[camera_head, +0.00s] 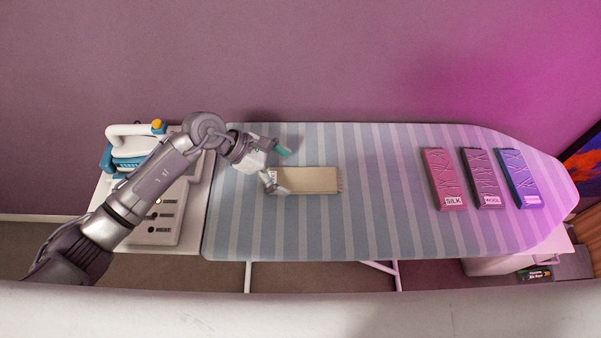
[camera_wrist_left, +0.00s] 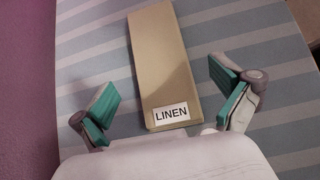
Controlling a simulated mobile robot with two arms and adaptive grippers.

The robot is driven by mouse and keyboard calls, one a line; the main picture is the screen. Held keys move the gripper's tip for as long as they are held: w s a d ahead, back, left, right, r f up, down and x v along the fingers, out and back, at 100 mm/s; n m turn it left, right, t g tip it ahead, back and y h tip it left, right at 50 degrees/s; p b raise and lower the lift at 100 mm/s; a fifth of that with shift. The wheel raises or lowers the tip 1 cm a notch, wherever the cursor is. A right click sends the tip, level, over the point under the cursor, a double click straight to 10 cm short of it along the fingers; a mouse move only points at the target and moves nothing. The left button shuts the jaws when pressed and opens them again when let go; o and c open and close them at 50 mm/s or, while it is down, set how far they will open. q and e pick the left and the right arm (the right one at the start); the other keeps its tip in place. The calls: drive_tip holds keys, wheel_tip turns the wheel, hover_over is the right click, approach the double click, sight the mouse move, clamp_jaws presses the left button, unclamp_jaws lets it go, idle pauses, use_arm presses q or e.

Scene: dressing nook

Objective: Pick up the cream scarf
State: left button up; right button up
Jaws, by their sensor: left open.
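The cream scarf (camera_head: 308,180) lies flat and folded on the striped ironing board (camera_head: 370,225), with a fringe at its right end. In the left wrist view the scarf (camera_wrist_left: 161,60) runs away from me, and a white label reading LINEN (camera_wrist_left: 171,114) is at its near end. My left gripper (camera_head: 276,168) is open at the scarf's left end, one finger on each side. In the left wrist view the gripper's teal finger pads (camera_wrist_left: 166,100) stand apart on both sides of the label end, not visibly touching it. My right gripper is not in view.
Three folded pieces, pink labelled SILK (camera_head: 444,178), purple labelled WOOL (camera_head: 481,178) and blue (camera_head: 518,178), lie at the board's right. An iron (camera_head: 128,150) stands at the left beside a panel with knobs (camera_head: 160,222). The board's middle is clear.

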sight(300, 180)
use_arm(q)
drive_tip(key=shift+x, duration=1.4)
drive_tip(key=shift+r, duration=0.1)
drive_tip(key=c, duration=1.2)
drive_tip(key=shift+r, duration=0.15)
